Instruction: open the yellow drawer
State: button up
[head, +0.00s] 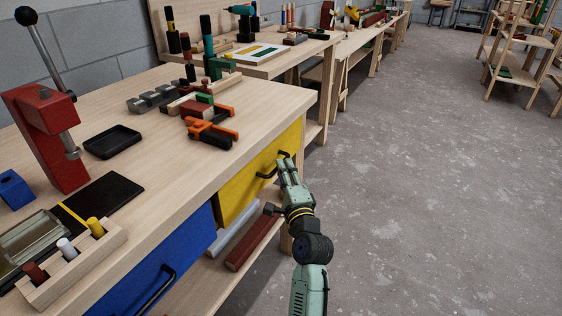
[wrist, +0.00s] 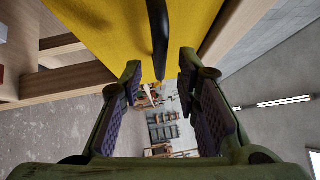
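The yellow drawer (head: 242,190) is under the workbench top, and its front looks flush with the bench. Its black bar handle (head: 268,170) shows beside my gripper (head: 283,172) in the head view. In the wrist view the yellow front (wrist: 100,30) fills the top, and the dark handle (wrist: 158,35) comes down towards the gap between my fingertips (wrist: 160,72). My gripper is open, with its fingers apart on either side of the handle's line. I see no finger touching the handle; the exact depth between them is unclear.
A blue drawer (head: 165,265) with a black handle is on the left. A lower shelf (head: 215,275) below the drawers holds a reddish-brown bar (head: 252,243) and a pale bar. Orange clamps (head: 210,130) lie on the bench top. The concrete floor (head: 420,200) on the right is clear.

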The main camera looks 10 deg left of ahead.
jog(key=shift+x, duration=1.9)
jog(key=shift+c, duration=0.5)
grip_shut()
